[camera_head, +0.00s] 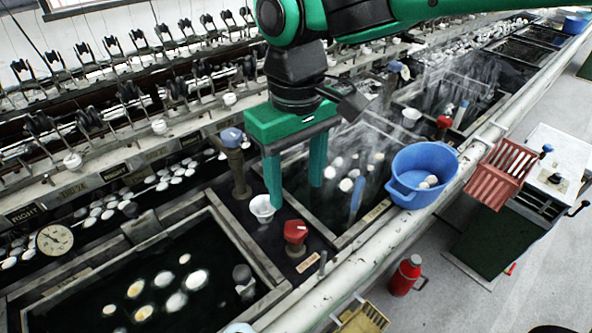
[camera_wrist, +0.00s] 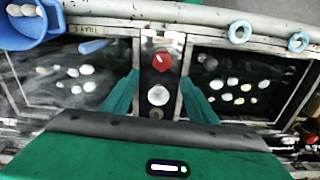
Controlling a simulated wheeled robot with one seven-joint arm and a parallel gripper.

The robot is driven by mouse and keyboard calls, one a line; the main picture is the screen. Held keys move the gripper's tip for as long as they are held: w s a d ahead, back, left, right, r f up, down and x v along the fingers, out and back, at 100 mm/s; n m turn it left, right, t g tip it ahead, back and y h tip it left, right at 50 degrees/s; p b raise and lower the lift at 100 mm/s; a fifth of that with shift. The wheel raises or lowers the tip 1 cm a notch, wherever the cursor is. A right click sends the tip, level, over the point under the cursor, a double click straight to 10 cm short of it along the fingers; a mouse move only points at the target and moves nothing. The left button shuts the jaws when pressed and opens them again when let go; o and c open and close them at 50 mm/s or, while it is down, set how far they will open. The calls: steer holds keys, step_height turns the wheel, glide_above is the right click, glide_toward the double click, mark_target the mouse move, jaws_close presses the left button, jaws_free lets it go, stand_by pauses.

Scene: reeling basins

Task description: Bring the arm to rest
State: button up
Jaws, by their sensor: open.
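My arm (camera_head: 300,20), green and black, reaches in from the top of the head view. My gripper (camera_head: 295,194) points down over the dark strip between two basins. Its two green fingers are wide apart, with nothing held between them. The wrist view also shows my gripper (camera_wrist: 160,88) open. A small white cup (camera_head: 262,208) and a red knob (camera_head: 295,232) stand on the strip below. In the wrist view the cup (camera_wrist: 158,95) and the red knob (camera_wrist: 162,61) appear between the fingers, apart from them.
Water basins with floating cocoons lie on both sides, the near one (camera_head: 160,290) at lower left. A blue tap (camera_head: 233,150) stands left of my gripper. A blue tub (camera_head: 422,173) sits on the ledge at right. A red flask (camera_head: 406,275) stands on the floor.

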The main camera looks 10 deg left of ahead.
steer(key=shift+d, duration=0.1)
stand_by(0.4)
steer(key=w+d+f+m, duration=0.1)
steer(key=w+d+m, duration=0.25)
steer(key=d, duration=0.85)
steer(key=w+d+m, duration=0.3)
steer(key=w+d, duration=0.1)
steer(key=d, duration=0.8)
steer(key=s+d+f+m, duration=0.3)
steer(key=s+d, duration=0.4)
steer(key=d, duration=0.4)
steer(key=s+d+f+m, duration=0.2)
steer(key=s+d+m, duration=0.4)
steer(key=d, duration=0.6)
steer(key=shift+s+f, duration=0.4)
steer(key=shift+s, duration=0.65)
steer(key=shift+w+f, duration=0.25)
steer(key=shift+w, duration=0.4)
